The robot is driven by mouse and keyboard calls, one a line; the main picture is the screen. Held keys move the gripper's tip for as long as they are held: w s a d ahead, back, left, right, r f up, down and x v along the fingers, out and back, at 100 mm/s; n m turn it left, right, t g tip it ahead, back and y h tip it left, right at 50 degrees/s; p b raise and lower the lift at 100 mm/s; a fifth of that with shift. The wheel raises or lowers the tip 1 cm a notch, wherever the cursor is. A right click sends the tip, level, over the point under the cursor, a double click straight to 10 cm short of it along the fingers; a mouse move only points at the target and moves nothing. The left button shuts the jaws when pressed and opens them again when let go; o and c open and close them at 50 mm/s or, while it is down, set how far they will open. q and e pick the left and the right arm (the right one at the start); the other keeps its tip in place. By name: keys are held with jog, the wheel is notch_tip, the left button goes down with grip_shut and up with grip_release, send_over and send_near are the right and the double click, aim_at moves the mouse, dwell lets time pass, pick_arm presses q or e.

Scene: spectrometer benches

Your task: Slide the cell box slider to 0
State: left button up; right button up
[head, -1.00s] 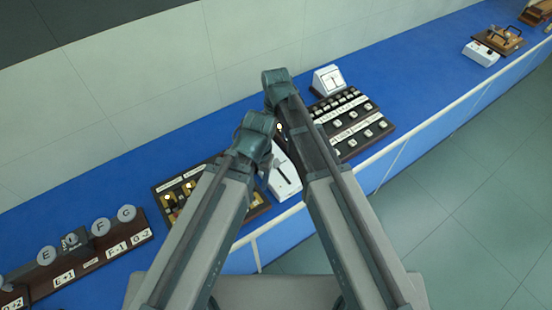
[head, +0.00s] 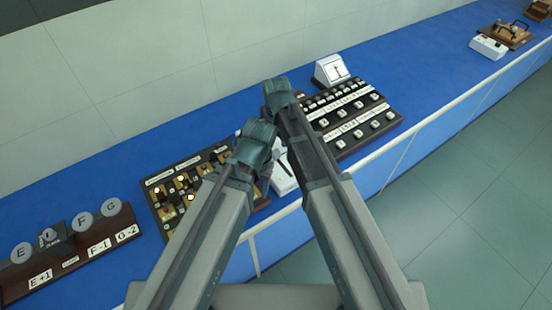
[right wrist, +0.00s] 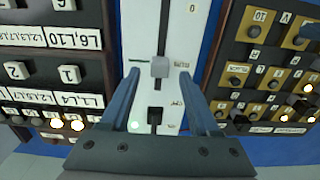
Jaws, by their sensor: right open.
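The cell box (right wrist: 175,30) is a white panel with a long dark slot in the right wrist view. Its pale grey slider knob (right wrist: 160,67) sits partway along the slot. A "0" label shows near the top edge. My right gripper (right wrist: 160,76) is open, with one finger on each side of the knob and gaps between. In the head view a part of the cell box (head: 284,178) shows between my arms, and the rest is hidden. I cannot make out my left gripper's fingers in the head view.
A dark switch board (head: 352,116) stands to the right of the cell box, and a board with gold plates (head: 163,204) to its left. A white meter (head: 331,71) stands behind. Round labelled knobs (head: 85,222) are at far left.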

aim_at(276, 152)
pick_arm(q)
notch_tip(276, 152, down, 4)
jog(key=b, duration=0.2)
jog(key=shift+r+b, duration=0.1)
jog(key=shift+b, duration=0.25)
pick_arm(e)
notch_tip(276, 152, down, 4)
jog(key=shift+r, duration=0.1)
grip_shut()
dwell(0.8)
